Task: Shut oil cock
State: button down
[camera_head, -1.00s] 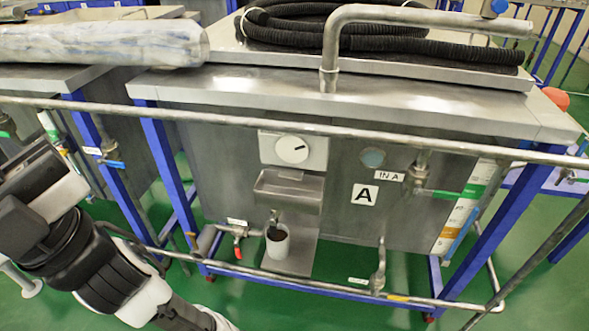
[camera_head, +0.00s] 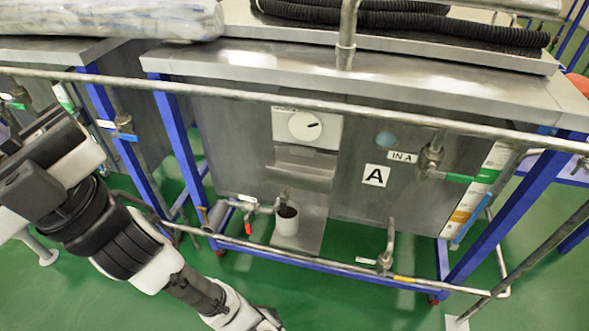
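A valve with a red handle (camera_head: 248,228) sits on the pipe at the lower left of the steel tank marked A (camera_head: 376,176). A small white label is above it, too small to read. Right of it, a small tap (camera_head: 285,194) stands over a white cup (camera_head: 287,222) with dark contents. I cannot tell for sure which one is the oil cock. My gripper (camera_head: 270,319) is at the bottom edge, in front of the tank's lower rail and apart from both. Its fingers are too small and partly cut off to judge.
A long grey rail (camera_head: 300,97) crosses in front of the tank, and a lower pipe (camera_head: 330,267) runs near the floor. A green-handled valve (camera_head: 450,177) is at right, another valve (camera_head: 386,250) at lower right. Blue legs flank the tank. The green floor in front is clear.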

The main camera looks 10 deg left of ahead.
aim_at(282, 204)
jog(key=l+u, duration=0.3)
jog(key=l, duration=0.45)
jog(key=k+l+u, duration=0.15)
jog(key=l+u, duration=0.15)
jog(key=l, duration=0.45)
jog(key=i, duration=0.5)
